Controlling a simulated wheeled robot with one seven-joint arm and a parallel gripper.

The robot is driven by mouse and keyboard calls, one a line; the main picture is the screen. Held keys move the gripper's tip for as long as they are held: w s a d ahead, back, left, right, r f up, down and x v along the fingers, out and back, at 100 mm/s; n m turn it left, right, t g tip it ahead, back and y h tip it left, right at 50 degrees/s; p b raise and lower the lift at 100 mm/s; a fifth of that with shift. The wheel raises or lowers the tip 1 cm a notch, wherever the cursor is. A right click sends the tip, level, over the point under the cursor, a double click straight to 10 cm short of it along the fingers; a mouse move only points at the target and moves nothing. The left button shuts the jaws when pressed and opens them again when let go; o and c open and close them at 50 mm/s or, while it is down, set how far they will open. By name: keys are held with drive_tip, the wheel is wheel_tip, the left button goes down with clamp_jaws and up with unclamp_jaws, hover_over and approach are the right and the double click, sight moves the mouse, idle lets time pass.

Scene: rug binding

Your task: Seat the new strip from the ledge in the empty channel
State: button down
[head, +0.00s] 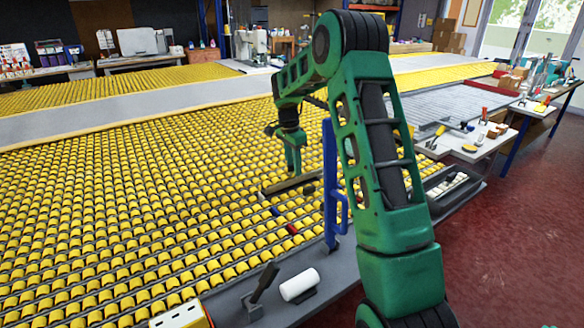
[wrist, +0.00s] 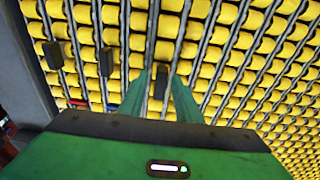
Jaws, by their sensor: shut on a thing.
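My gripper (head: 294,168) points down over the yellow roller bed (head: 120,215), near its front right edge. It is shut on a long brownish strip (head: 284,185), which lies crosswise under the fingertips in the head view. The wrist view shows the two green fingers (wrist: 162,90) with a small dark block (wrist: 160,78) between them. I cannot tell whether this block is part of the strip. Most of the strip is hidden in the wrist view. I cannot make out an empty channel or whether the strip touches the bed.
A blue upright bracket (head: 331,190) stands to the right of the gripper. A red piece (head: 291,229) lies on the bed below it. A white cylinder (head: 299,284) lies on the grey front edge. Two more dark blocks (wrist: 105,62) show in the wrist view.

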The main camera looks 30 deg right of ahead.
sight(293, 170)
drive_tip(key=shift+f, duration=2.2)
drive_tip(key=c, duration=1.2)
unclamp_jaws()
drive_tip(key=shift+r, duration=0.1)
drive_tip(key=r, duration=0.3)
drive_tip(key=a+r, duration=0.1)
drive_tip(key=r, duration=0.6)
drive_tip(key=shift+a+r, duration=0.15)
drive_tip(key=shift+r, duration=0.15)
